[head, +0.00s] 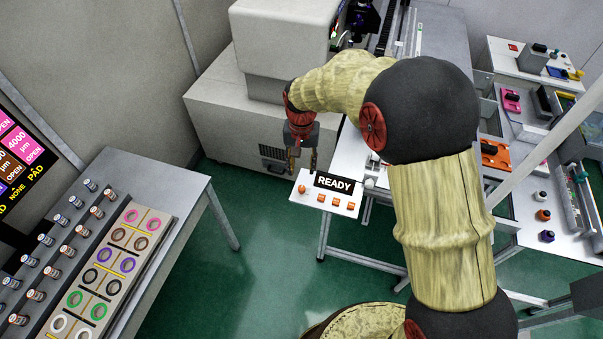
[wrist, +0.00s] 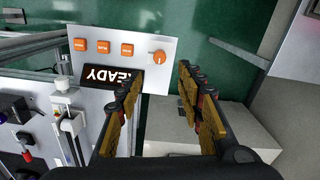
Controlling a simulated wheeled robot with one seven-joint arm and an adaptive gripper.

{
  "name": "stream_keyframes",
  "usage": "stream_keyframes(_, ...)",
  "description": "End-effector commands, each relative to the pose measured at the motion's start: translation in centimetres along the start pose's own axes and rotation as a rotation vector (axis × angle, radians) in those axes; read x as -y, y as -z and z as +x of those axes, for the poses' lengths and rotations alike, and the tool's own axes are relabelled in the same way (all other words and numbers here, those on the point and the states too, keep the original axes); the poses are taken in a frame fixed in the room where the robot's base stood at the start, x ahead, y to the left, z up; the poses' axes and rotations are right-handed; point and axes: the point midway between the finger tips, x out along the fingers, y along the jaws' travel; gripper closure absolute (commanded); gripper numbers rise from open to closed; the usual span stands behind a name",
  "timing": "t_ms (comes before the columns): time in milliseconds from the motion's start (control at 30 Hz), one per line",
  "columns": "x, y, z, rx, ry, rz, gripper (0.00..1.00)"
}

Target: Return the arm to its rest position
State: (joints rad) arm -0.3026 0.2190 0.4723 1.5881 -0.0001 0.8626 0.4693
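My gripper (head: 302,160) hangs at the end of my arm, fingers pointing down, above and beside the back left of the white control panel. In the wrist view my gripper (wrist: 158,82) shows its two fingers well apart with nothing between them. The panel (head: 345,206) carries a black READY sign (head: 333,184), an orange knob (head: 302,189) and several orange buttons. In the wrist view the panel (wrist: 135,45) lies beyond the fingertips, with the knob (wrist: 159,57) near them. A fingertip overlaps the sign in that view; I cannot tell any contact.
A grey table (head: 205,192) at left holds a rack of coloured rings and several small cylinders. A large pale machine (head: 215,95) stands behind my gripper. A white workbench (head: 527,205) with tools and small bottles is at right. Green floor is open between the tables.

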Motion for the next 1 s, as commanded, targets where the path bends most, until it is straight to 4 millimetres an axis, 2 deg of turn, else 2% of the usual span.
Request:
stream_keyframes(167,0.0,0.0,-0.8,0.000,0.000,0.000,0.63)
stream_keyframes(667,0.0,0.0,-0.8,0.000,0.000,-0.002,0.63)
stream_keyframes(800,0.0,-0.1,-0.8,0.001,-0.001,-0.055,0.63)
stream_keyframes(900,-1.1,-2.3,0.6,0.046,-0.020,-0.125,0.63)
stream_keyframes(1000,-2.5,-4.8,0.0,0.067,-0.026,-0.192,0.63)
